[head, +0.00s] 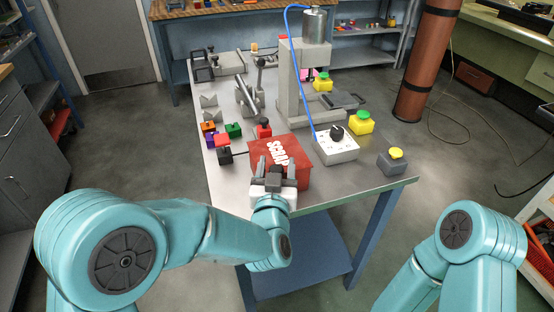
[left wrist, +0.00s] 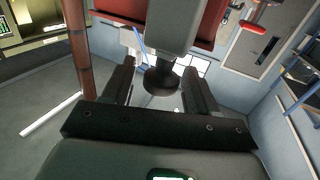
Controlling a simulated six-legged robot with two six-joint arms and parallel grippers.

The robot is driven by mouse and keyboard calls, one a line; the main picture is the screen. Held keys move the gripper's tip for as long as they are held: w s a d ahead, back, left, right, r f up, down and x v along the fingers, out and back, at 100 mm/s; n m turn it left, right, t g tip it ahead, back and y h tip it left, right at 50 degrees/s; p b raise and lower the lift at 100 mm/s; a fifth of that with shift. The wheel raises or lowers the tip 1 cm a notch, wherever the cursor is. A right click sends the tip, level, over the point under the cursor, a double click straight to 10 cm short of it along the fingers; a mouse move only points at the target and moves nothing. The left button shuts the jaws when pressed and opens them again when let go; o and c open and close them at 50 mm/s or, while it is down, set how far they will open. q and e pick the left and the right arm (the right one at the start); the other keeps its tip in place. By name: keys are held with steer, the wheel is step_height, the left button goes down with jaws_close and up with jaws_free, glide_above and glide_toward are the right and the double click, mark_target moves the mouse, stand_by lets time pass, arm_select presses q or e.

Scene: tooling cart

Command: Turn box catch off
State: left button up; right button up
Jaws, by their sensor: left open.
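The red box (head: 267,150) with white lettering stands at the front edge of the cart top. Its catch (left wrist: 163,82) appears as a dark round knob on a grey block in the left wrist view, below the red box (left wrist: 105,8). My left gripper (head: 275,174) is at the near face of the box. Its two fingers (left wrist: 160,88) stand apart, one on each side of the knob. I cannot tell whether they touch it. In the head view the gripper hides most of the catch. My right gripper is out of view; only my right arm shows.
A white control box (head: 337,150) with a black knob stands right of the red box. A grey box with a yellow button (head: 392,162) is at the right corner. A press (head: 293,90) stands behind. Small coloured blocks (head: 208,127) lie left. Floor shows beyond the cart's edges.

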arm_select(q)
steer(key=shift+w, duration=0.7)
steer(key=c, duration=1)
